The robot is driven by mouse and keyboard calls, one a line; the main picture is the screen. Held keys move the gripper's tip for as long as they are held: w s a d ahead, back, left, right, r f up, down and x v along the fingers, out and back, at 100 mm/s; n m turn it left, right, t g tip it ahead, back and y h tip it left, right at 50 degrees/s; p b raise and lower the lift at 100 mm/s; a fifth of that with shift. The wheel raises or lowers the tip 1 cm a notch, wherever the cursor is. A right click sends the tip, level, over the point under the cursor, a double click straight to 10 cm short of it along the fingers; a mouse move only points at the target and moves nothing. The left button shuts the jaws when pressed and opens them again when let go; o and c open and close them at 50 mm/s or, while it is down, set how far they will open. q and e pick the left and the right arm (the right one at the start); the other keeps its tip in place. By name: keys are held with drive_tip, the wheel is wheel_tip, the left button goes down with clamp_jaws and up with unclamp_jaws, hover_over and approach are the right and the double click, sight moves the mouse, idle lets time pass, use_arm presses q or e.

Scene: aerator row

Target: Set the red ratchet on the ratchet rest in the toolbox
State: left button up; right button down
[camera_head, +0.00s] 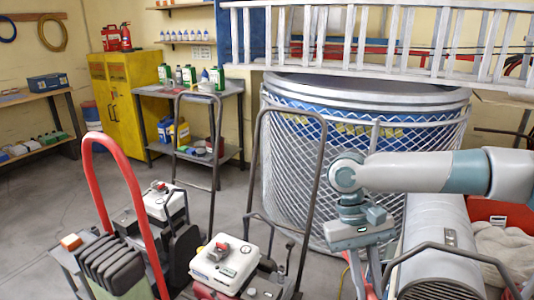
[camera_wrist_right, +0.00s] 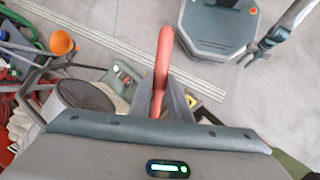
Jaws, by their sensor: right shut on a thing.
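My right gripper (camera_head: 366,284) hangs low in the middle right of the head view, beside a large grey cylinder. In the right wrist view, my right gripper (camera_wrist_right: 165,100) is shut on the red ratchet (camera_wrist_right: 162,68), whose long red shaft stands out between the fingers. A bit of red shows between the fingers in the head view. My left gripper (camera_wrist_right: 252,54) is at the upper right of the wrist view, its dark fingers apart and empty. I cannot make out the ratchet rest, nor tell which object is the task's toolbox.
The grey cylinder (camera_head: 440,235) and a red bin (camera_head: 486,210) with cloth are at right. Engine machines with handles (camera_head: 225,262) crowd the front. A mesh-sided drum (camera_head: 300,170) and ladder (camera_head: 380,40) stand behind. A blue case (camera_head: 47,83) lies on the left bench.

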drive_tip(key=shift+r, duration=0.15)
drive_tip(key=a+x, duration=0.2)
drive_tip(key=x, duration=0.8)
drive_tip(key=a+x, duration=0.2)
drive_tip(key=x, duration=0.9)
drive_tip(key=shift+s+f, duration=0.3)
